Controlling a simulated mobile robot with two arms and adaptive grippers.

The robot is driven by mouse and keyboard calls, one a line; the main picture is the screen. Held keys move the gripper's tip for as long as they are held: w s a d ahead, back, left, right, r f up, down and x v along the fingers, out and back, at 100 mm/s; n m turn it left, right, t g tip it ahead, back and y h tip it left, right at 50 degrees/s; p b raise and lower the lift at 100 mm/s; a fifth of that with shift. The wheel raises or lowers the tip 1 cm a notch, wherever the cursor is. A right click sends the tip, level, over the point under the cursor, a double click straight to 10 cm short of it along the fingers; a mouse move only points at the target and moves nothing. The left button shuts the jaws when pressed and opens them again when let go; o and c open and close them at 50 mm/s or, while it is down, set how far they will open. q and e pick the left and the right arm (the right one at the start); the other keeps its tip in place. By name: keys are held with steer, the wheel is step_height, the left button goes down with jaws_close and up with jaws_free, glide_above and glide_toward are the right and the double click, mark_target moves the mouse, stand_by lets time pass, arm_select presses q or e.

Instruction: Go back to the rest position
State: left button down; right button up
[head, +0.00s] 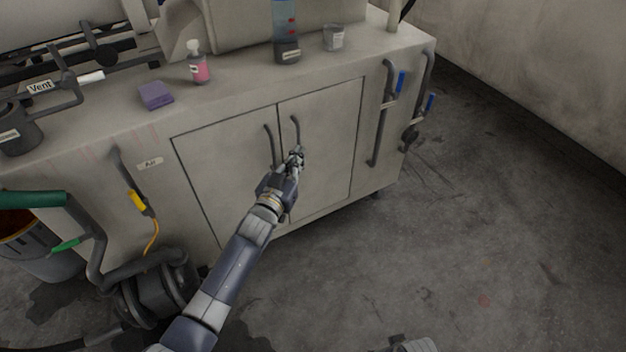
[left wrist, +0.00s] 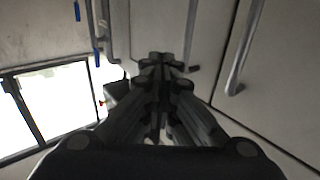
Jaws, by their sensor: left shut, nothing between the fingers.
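My left gripper (head: 295,157) is in front of the cabinet doors, close to the right door's handle (head: 296,130). In the left wrist view the gripper (left wrist: 158,62) has its fingers together, with nothing seen between them. Whether the fingertips touch the handle I cannot tell. The left door (head: 225,165) and the right door (head: 325,140) both look shut. My right gripper does not show; a small grey part at the bottom edge of the head view is unclear.
On the cabinet top stand a pink bottle (head: 200,70), a purple block (head: 155,95), a blue clear cylinder (head: 286,35) and a grey cup (head: 333,38). Pipes with blue valve levers (head: 401,82) run down the cabinet's right side. A pump (head: 155,292) stands at lower left. The floor (head: 480,230) at right is clear.

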arm_select(q)
steer(key=s+d, duration=0.2)
steer(key=s, duration=0.4)
steer(key=shift+d+f+p, duration=0.3)
steer(key=shift+d+p, duration=0.05)
steer(key=shift+d, duration=0.05)
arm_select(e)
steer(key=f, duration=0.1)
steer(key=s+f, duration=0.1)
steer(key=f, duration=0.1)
